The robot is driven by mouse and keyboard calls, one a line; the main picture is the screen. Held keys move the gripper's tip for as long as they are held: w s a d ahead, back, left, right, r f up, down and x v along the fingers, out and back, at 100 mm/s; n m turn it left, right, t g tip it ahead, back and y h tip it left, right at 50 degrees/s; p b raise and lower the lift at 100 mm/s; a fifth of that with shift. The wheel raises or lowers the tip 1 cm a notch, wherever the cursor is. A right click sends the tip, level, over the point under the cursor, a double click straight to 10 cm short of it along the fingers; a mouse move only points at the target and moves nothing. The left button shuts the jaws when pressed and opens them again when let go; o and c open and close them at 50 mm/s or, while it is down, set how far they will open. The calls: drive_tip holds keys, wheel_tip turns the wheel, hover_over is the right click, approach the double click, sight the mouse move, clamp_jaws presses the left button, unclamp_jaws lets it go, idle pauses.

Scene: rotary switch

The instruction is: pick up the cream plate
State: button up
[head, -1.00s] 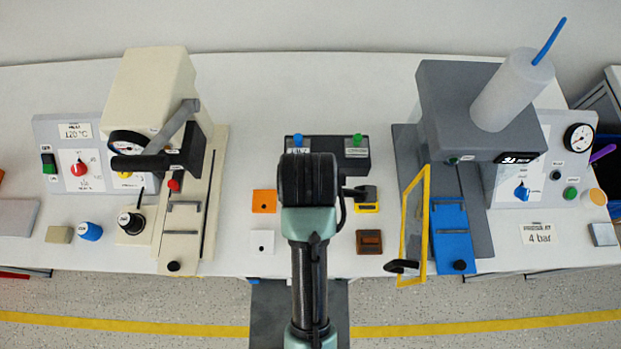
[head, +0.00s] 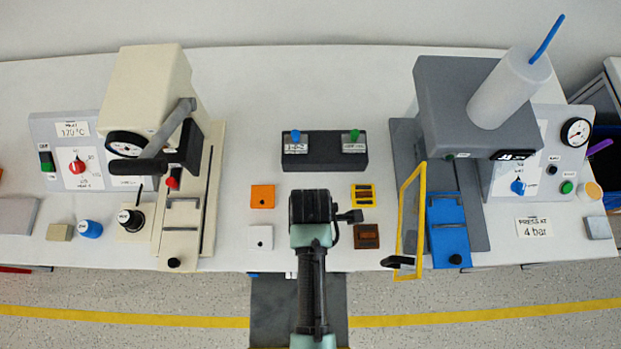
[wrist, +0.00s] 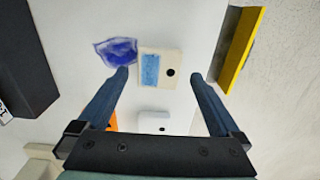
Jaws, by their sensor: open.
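A crumpled blue piece (wrist: 116,50) lies just left of the plate, by the left fingertip. In the head view I cannot make out the cream plate; my arm covers the middle of the table front.
In the head view, orange (head: 262,196), white (head: 260,237), yellow (head: 362,194) and brown (head: 366,236) plates lie around my arm. A black switch box (head: 325,152) stands behind. A cream press (head: 155,90) is left; a grey press (head: 455,100) with a yellow-framed guard (head: 411,220) is right.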

drive_tip(key=shift+f, duration=0.95)
drive_tip(key=shift+r, duration=0.1)
drive_tip(key=c, duration=1.3)
